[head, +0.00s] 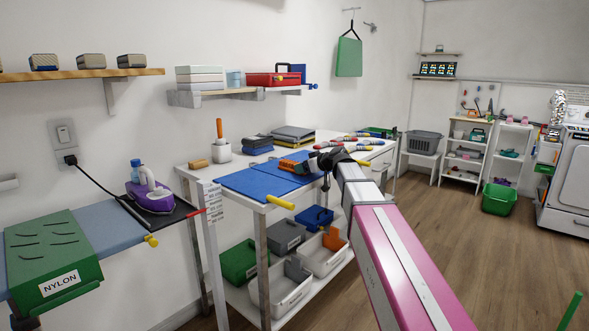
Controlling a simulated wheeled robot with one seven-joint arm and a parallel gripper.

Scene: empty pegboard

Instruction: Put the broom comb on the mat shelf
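My pink and grey arm reaches from the lower right to the white table. My gripper (318,163) is a small dark shape over the table's blue mats, and its fingers are too small to tell open from shut. An orange, ridged piece (290,165), possibly the broom comb, is at the gripper's left side on or just above the blue mat (254,184). I cannot tell whether the gripper touches it. No shelf is clearly marked as the mat shelf; a stack of folded dark mats (293,132) lies at the back of the table.
An orange-handled brush stands in a white cup (222,153). Bins fill the table's lower shelf, including a white bin (290,291). A wall shelf (240,94) holds boxes and a red toolbox. An ironing board with a purple iron (154,197) is left.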

